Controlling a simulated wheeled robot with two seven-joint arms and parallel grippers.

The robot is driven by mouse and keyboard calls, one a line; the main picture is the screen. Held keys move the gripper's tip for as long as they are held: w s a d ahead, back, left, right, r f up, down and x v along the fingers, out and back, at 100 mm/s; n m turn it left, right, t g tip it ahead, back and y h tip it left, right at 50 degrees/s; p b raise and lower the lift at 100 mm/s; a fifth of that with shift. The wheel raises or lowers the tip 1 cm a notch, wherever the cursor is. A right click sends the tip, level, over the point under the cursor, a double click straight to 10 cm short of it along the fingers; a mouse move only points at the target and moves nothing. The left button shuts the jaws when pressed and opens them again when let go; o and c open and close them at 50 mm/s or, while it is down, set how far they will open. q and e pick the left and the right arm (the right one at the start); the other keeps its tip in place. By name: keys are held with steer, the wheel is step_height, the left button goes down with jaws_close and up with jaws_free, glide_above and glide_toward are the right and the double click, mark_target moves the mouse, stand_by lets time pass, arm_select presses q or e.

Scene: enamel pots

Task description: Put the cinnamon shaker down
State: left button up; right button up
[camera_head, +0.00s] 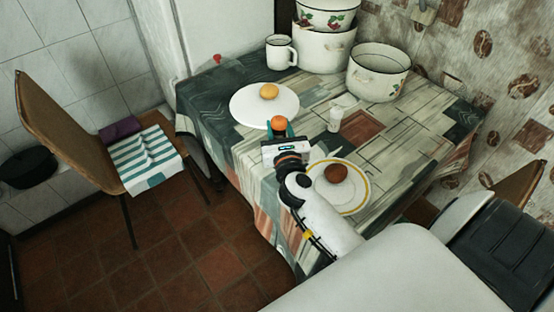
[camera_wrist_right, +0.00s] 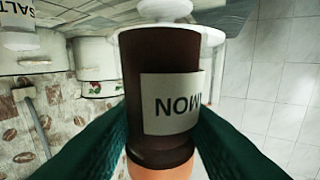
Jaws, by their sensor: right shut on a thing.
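My right gripper (camera_head: 280,131) is shut on the cinnamon shaker and stands over the table's left part, in front of a white plate. In the head view only the shaker's orange top (camera_head: 279,122) shows between the teal fingers. In the right wrist view the brown shaker (camera_wrist_right: 155,60) sits between the two green fingers (camera_wrist_right: 160,130), with a pale label partly readable and its orange end at the bottom of the picture. I cannot tell whether its base touches the table. My left gripper is not in view.
The patterned table (camera_head: 410,140) holds a white plate (camera_head: 245,108) with a yellow thing, a gold-rimmed plate (camera_head: 355,195) with a brown thing, a small white container (camera_head: 335,119), a mug (camera_head: 280,52) and enamel pots (camera_head: 378,75). Bare cloth lies right of centre.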

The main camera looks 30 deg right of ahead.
step_height(320, 180, down, 5)
steer(key=shift+f+b, duration=0.2)
steer(key=shift+b, duration=0.7)
step_height(320, 180, down, 3)
steer(key=shift+f+b, duration=0.15)
steer(key=shift+b, duration=0.65)
steer(key=shift+f, duration=0.15)
steer(key=o, duration=1)
